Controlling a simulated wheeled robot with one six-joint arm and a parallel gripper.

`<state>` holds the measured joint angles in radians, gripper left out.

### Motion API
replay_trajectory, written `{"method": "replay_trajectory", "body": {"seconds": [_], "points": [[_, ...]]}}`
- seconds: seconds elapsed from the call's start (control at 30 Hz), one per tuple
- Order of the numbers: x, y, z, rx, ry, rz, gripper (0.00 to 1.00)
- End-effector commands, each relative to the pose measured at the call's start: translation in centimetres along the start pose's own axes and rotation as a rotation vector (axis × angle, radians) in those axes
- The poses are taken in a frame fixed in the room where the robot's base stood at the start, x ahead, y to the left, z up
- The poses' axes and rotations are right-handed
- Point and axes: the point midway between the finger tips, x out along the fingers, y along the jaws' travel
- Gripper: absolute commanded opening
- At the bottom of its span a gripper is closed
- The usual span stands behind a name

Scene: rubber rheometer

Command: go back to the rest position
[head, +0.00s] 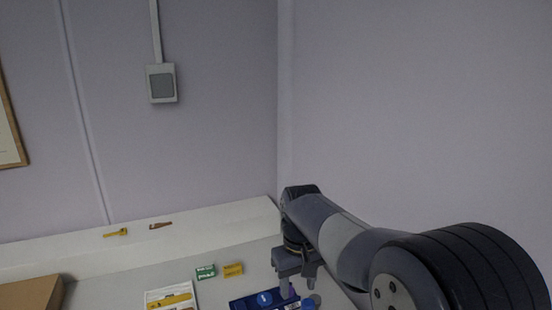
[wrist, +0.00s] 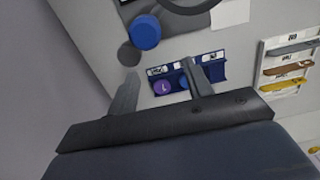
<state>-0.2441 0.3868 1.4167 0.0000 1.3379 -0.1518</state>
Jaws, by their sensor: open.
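My gripper (head: 298,281) hangs at the end of my arm at the lower middle of the head view, above a blue tray (head: 240,304). In the wrist view my gripper (wrist: 160,78) shows two fingers spread apart with nothing between them. The blue tray (wrist: 212,73) lies beyond the fingertips, with a purple round piece (wrist: 162,88) and a blue round piece (wrist: 183,81) in it. The fingers hide part of the tray.
A blue round object (wrist: 146,32) is near the fingers. A white rack (wrist: 287,65) holds coloured strips. Green (head: 205,271) and yellow (head: 233,269) boxes stand on the table. A cardboard box (head: 28,291) is at left. Walls close off the back and right.

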Motion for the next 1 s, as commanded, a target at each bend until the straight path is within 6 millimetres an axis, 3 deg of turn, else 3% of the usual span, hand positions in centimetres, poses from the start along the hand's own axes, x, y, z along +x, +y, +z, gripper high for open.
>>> {"method": "replay_trajectory", "body": {"seconds": [0.3, 0.4, 0.6, 1.0], "points": [[0.2, 0.7, -0.8, 0.269, 0.001, 0.000, 0.48], [-2.0, 0.7, -0.8, 0.266, 0.004, 0.000, 0.48], [-3.9, 0.7, -0.8, 0.264, 0.000, 0.000, 0.48], [-4.4, 0.7, -0.8, 0.262, 0.000, 0.000, 0.48]]}}
